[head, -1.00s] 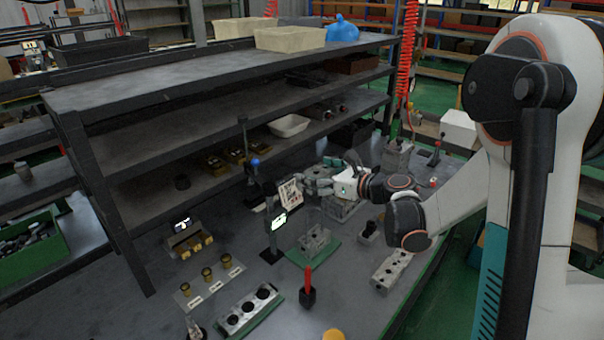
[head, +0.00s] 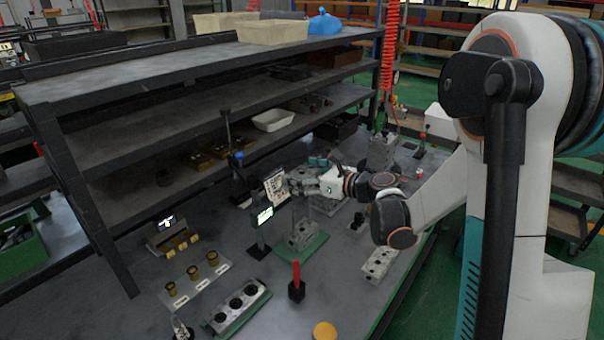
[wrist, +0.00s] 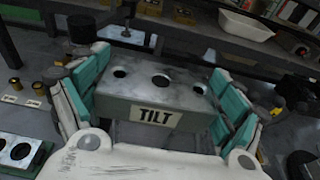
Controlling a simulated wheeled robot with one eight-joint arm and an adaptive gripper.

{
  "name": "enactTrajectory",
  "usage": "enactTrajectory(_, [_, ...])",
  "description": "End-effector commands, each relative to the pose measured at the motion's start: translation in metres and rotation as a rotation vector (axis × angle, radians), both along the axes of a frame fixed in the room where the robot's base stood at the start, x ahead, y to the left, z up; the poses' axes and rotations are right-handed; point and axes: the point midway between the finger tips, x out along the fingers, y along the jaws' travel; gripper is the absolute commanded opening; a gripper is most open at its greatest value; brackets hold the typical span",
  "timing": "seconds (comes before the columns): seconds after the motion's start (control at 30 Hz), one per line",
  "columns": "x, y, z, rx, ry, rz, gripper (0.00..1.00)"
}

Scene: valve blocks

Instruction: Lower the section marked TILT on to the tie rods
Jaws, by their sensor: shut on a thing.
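The grey metal section marked TILT (wrist: 180,75) is between the teal fingers of my gripper (wrist: 160,92) in the wrist view. Its label faces the camera and dark round holes show in its top. My gripper (head: 305,182) is shut on it, over the bench in the head view. A metal block (head: 303,232) stands on a green mat below and slightly left of the gripper. Thin upright lines above this block may be the tie rods, too faint to be sure. The underside of the held section is hidden, so I cannot tell its gap to the rods.
A small screen on a stand (head: 264,216) and a printed sheet (head: 274,187) stand close left of my gripper. A red-handled tool (head: 296,282) stands in front. A drilled block (head: 380,262) lies to the right. Dark shelving (head: 180,83) rises behind.

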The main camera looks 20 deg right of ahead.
Motion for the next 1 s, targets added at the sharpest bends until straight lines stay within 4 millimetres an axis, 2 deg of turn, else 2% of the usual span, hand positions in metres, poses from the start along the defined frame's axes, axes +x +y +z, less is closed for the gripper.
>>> enactTrajectory(0.1, [0.0, 0.0, -0.014, 0.001, -0.001, 0.0, 0.49])
enactTrajectory(0.3, [0.0, 0.0, -0.026, 0.001, -0.001, 0.0, 0.49])
enactTrajectory(1.0, [0.0, 0.0, -0.027, 0.001, 0.0, 0.0, 0.49])
